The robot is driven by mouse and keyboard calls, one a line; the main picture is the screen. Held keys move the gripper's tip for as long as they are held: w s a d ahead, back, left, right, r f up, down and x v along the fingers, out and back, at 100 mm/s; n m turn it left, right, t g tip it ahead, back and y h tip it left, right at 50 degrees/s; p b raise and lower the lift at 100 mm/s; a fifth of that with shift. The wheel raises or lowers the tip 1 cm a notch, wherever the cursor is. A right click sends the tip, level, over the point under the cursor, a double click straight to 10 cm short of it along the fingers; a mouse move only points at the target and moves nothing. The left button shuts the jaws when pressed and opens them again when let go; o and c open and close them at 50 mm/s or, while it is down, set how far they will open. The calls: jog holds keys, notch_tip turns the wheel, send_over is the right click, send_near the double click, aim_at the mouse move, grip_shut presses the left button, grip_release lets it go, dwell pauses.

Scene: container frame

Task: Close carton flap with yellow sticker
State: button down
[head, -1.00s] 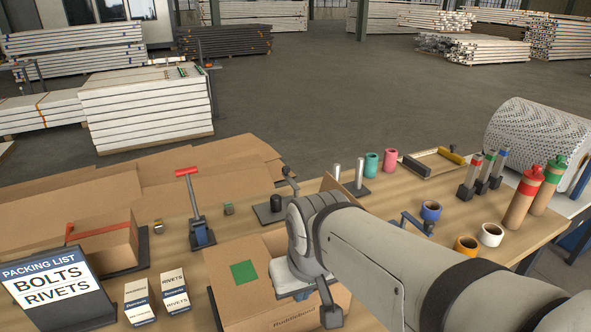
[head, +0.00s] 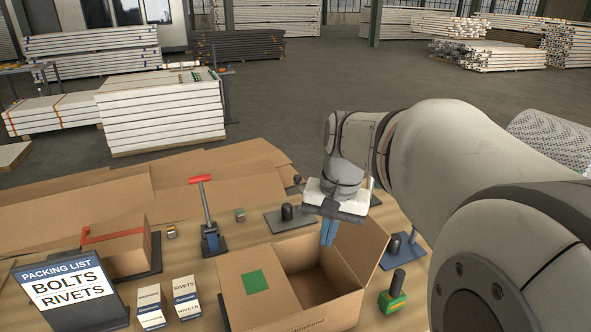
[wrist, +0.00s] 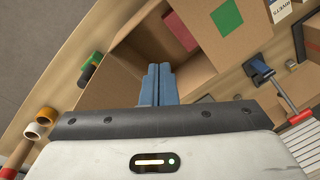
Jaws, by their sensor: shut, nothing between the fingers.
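The open carton (head: 313,318) stands at the front of the bench. Its left flap lies flat over the top and bears a green sticker (head: 256,281), which also shows in the wrist view (wrist: 227,17). Its right flap (head: 361,247) stands up, tilted outward, and the opening beside it is dark. I see no yellow sticker; a dark red patch (wrist: 180,32) shows inside the carton in the wrist view. My gripper (head: 328,233) is shut and empty, its blue fingers pointing down at the far side of the opening. The fingers also show in the wrist view (wrist: 158,82); contact cannot be told.
A green-and-black stamp-like tool (head: 393,292) stands right of the carton. Left are a red-handled tool (head: 208,222), small labelled boxes (head: 183,294) and a packing list sign (head: 68,292). Black-knobbed plates (head: 288,218) stand behind. My arm hides much of the right side.

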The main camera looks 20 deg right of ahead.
jog(key=w+d+r+m+g+y+p, duration=0.1)
jog(key=w+d+r+m+y, duration=0.2)
jog(key=d, duration=0.5)
jog(key=w+d+m+p, duration=0.1)
jog(key=w+d+m, duration=0.25)
jog(key=d, duration=0.45)
jog(key=w+d+r+m+g+y+p, duration=0.1)
jog(key=w+d+r+m+y, duration=0.2)
jog(key=d, duration=0.5)
jog(key=s+a+f+m+h+p, duration=0.1)
jog(key=a+f+p, duration=0.2)
jog(key=a+f, duration=0.5)
jog(key=shift+a+f, duration=0.4)
jog(key=shift+a, duration=0.15)
jog(key=shift+t, duration=0.3)
jog(key=shift+a+r+m+h, duration=0.1)
jog(key=shift+m+h, duration=0.15)
jog(key=shift+h, duration=0.05)
